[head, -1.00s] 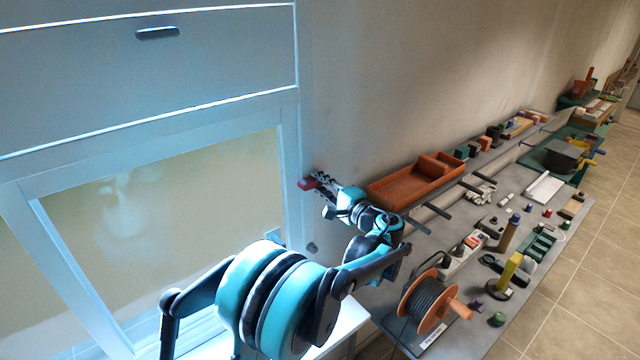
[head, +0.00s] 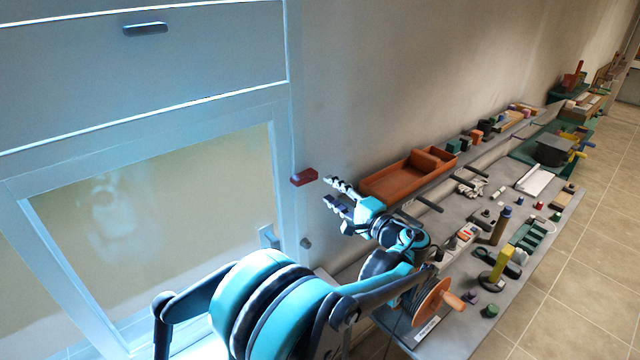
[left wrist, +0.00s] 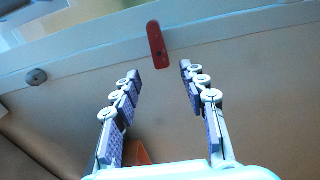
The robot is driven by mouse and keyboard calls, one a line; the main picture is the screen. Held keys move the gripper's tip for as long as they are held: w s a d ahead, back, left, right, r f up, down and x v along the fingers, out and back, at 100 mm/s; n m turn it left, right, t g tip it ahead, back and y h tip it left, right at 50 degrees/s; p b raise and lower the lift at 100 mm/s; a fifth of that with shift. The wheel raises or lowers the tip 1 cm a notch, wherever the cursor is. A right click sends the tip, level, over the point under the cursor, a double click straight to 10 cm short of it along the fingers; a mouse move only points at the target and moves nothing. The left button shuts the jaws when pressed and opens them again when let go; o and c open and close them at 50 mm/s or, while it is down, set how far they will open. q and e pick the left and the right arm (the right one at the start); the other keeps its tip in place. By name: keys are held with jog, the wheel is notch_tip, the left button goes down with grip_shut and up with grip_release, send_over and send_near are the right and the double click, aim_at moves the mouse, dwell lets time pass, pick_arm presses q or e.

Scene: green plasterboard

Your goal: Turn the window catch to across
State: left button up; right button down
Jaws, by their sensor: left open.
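The window catch is a small red bar (head: 304,177) at the right edge of the pale blue window frame (head: 285,140). It lies roughly level and reaches across the frame's edge towards the wall. In the left wrist view the red catch (left wrist: 157,45) stands nearly at right angles to the frame edge. My left gripper (head: 330,192) is open and empty, just right of the catch and apart from it. In the left wrist view my left gripper's fingertips (left wrist: 160,72) lie either side of the line of the catch, short of it. My right gripper is not in view.
A dark round knob (head: 306,243) sits on the frame's edge below the catch. An orange tray (head: 395,182) stands on a wall shelf close right of my gripper. A bench with a cable reel (head: 433,300) and several tools lies below. The wall above is clear.

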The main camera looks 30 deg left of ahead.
pick_arm(q)
jog(key=shift+v, duration=1.75)
jog(key=s+a+f+n+g+h+b, duration=0.1)
jog(key=s+f+h+b, duration=0.4)
jog(key=f, duration=0.4)
jog(key=s+a+f+h+b, duration=0.1)
jog(key=s+f+h+b, duration=0.2)
jog(key=s+f+b, duration=0.35)
jog(key=s+d+f+n+h+b, duration=0.1)
jog(key=s+d+f+h+b, duration=0.2)
jog(key=s+d+f, duration=0.3)
jog(key=s+d+f+n+t+h+b, duration=0.1)
jog(key=s+d+f+n+h+b, duration=0.1)
jog(key=s+d+f+h+b, duration=0.2)
jog(key=s+d+f+h, duration=0.1)
jog(key=s+f, duration=0.2)
jog(key=f, duration=0.5)
jog(key=shift+d+f+n+h, duration=0.15)
jog(key=shift+d+n+h, duration=0.15)
jog(key=shift+d, duration=0.1)
